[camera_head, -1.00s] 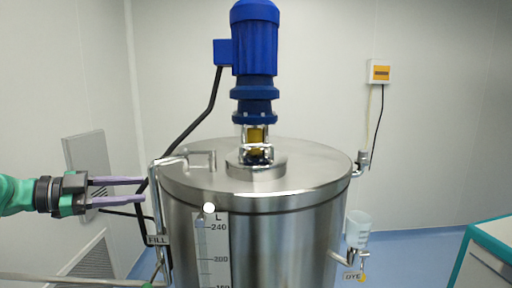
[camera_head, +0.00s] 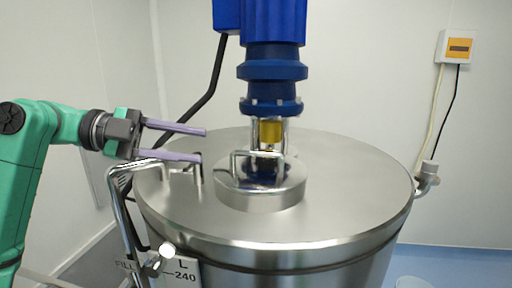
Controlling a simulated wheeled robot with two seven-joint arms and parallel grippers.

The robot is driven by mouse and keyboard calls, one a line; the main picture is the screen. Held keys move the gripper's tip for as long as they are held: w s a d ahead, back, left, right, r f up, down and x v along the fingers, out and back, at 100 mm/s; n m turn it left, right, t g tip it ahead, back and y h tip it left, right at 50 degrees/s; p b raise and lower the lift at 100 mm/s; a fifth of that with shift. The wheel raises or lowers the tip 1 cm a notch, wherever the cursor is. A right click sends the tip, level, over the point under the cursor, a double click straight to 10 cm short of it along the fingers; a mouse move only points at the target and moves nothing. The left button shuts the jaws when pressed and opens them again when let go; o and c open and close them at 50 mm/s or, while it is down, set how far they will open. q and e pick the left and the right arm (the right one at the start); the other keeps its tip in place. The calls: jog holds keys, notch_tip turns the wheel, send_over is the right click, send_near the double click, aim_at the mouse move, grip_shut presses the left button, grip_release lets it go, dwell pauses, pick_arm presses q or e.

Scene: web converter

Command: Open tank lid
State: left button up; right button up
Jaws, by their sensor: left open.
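The steel tank (camera_head: 290,256) stands in the middle of the head view, with a wide flat round top (camera_head: 345,190). A small raised round lid (camera_head: 260,203) sits on that top, just in front of the motor shaft. A thin bent handle (camera_head: 235,165) shows on the small lid. My left gripper (camera_head: 203,145) is open and empty, with its two purple fingers pointing right. In the picture it overlaps the left part of the tank top, left of the handle and apart from it. Its exact height above the top is hard to tell. My right gripper is not in view.
A blue motor (camera_head: 275,70) stands above the tank centre on a yellow coupling (camera_head: 270,133). A bent steel fill pipe (camera_head: 122,205) rises at the tank's left, close under my gripper. A wall box (camera_head: 457,47) hangs at right. The right part of the tank top is clear.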

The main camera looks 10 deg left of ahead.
aim_at(246, 153)
pick_arm(q)
jog(key=p+x, duration=0.1)
jog(key=x, duration=0.2)
jog(key=p+x, duration=0.1)
jog(key=x, duration=0.3)
jog(key=p+x, duration=0.1)
jog(key=x, duration=0.3)
jog(key=shift+w+a+r+p, duration=0.1)
jog(key=shift+w+r+p, duration=0.05)
jog(key=shift+w+p, duration=0.2)
jog(key=shift+d, duration=0.3)
jog(key=shift+s+f, duration=0.2)
jog(key=shift+s, duration=0.05)
jog(key=shift+w, duration=0.1)
grip_shut()
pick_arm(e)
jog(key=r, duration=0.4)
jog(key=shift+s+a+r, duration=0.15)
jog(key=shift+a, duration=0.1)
